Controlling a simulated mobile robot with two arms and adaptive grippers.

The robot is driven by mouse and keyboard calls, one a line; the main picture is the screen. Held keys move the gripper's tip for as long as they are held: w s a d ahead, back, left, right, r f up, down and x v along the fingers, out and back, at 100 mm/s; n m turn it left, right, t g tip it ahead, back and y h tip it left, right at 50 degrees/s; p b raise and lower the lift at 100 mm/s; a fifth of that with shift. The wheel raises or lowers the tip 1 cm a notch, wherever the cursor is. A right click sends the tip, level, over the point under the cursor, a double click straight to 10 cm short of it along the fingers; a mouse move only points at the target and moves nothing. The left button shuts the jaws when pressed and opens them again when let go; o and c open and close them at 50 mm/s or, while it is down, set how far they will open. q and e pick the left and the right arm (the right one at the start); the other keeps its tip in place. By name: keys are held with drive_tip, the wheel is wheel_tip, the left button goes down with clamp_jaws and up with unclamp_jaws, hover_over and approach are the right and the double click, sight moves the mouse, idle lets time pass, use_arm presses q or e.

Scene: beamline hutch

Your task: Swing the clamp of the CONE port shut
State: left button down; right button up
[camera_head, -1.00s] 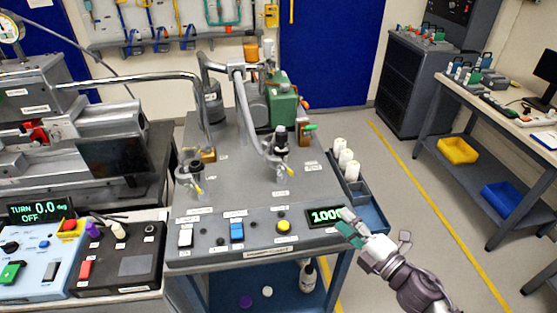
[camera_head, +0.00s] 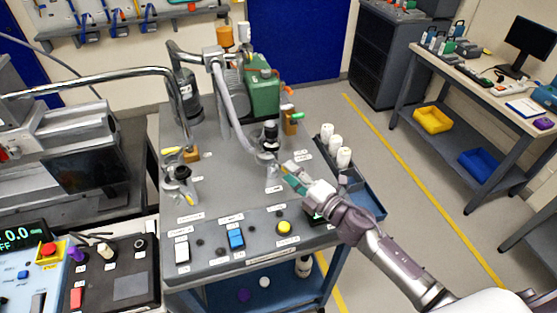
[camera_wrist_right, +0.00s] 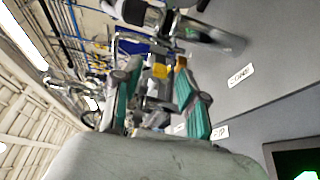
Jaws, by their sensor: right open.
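Two pipe ports with clamps stand on the grey bench top. The right port (camera_head: 270,140) has a black-topped fitting and a clamp at its base, partly behind my gripper. The left port (camera_head: 178,175) has a clamp with a yellow-tipped lever. The small labels are unreadable in the head view, so I cannot tell which port is CONE. My right gripper (camera_head: 288,172) is open and just right of the right port's base. In the right wrist view its two teal-padded fingers (camera_wrist_right: 158,102) are apart, with nothing clearly between them. My left gripper is not in view.
A green pump (camera_head: 262,95) and curved pipes stand behind the ports. Buttons, including a blue one (camera_head: 236,239), line the bench front. A tray (camera_head: 362,201) with white cylinders (camera_head: 335,148) is at right. Open floor lies beyond it.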

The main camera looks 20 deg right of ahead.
sight(275, 162)
drive_tip(key=x, duration=0.4)
drive_tip(key=shift+w+a+p, duration=0.2)
drive_tip(key=shift+w+p, duration=0.1)
drive_tip(key=shift+w, duration=0.15)
drive_tip(key=shift+a, duration=0.1)
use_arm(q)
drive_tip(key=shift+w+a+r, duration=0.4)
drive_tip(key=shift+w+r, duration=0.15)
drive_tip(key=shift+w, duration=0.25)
use_arm(e)
clamp_jaws()
